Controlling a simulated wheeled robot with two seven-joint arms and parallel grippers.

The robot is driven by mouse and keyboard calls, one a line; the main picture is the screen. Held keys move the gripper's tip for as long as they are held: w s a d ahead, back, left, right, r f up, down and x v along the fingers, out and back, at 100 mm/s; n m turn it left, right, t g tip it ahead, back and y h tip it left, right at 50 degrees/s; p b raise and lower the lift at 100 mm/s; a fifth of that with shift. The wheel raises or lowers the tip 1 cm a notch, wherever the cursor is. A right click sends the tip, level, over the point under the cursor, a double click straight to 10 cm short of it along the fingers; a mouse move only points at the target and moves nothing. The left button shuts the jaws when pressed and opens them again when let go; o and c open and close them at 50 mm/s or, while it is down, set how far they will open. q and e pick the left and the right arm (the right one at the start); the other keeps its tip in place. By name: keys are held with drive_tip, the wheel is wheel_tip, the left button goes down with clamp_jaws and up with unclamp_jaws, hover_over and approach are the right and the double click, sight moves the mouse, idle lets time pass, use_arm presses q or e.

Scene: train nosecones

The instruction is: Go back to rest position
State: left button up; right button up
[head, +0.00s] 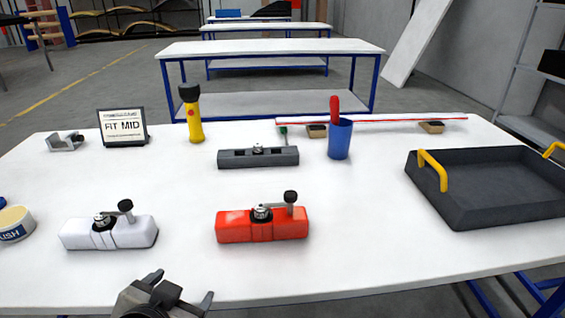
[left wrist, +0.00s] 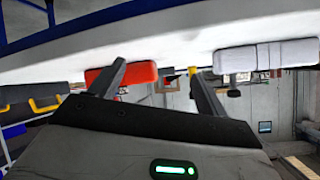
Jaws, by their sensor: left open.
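My left gripper (head: 178,294) is low at the front edge of the table in the head view, with its two fingers apart and nothing between them. In the left wrist view its fingers (left wrist: 158,85) are spread and empty, and that picture looks upside down. A red block with a black-knobbed clamp (head: 262,224) lies on the table ahead and to the right of the gripper. A white block with a similar clamp (head: 108,232) lies ahead and to its left. Both blocks are apart from the gripper. My right gripper shows in neither view.
The white table (head: 360,215) has clear room right of the red block. A dark tray with yellow handles (head: 490,185) is at the right. A grey block (head: 258,158), yellow flashlight (head: 192,115), blue cup (head: 340,139) and "FIT MID" sign (head: 123,127) stand farther back. A tub (head: 15,224) is left.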

use_arm(q)
drive_tip(key=s+a+f+n+g, duration=0.1)
drive_tip(key=s+a+f+g, duration=0.1)
drive_tip(key=s+f+g, duration=0.45)
drive_tip(key=s+a+f+n+g, duration=0.1)
drive_tip(key=s+f+n+g, duration=0.15)
drive_tip(key=s, duration=0.65)
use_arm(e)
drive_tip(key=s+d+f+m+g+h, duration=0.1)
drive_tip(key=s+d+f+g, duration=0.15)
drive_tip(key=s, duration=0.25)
use_arm(q)
drive_tip(key=w+d+f+m+t+h, duration=0.1)
drive_tip(key=w+d+f+t+h, duration=0.1)
drive_tip(key=w+d+f+t, duration=0.3)
wheel_tip(320, 180, down, 2)
drive_tip(key=w+t, duration=0.1)
drive_tip(key=t, duration=0.1)
drive_tip(key=shift+w+d+f+t+h, duration=0.2)
drive_tip(key=shift+t+h, duration=0.1)
drive_tip(key=shift+t, duration=0.1)
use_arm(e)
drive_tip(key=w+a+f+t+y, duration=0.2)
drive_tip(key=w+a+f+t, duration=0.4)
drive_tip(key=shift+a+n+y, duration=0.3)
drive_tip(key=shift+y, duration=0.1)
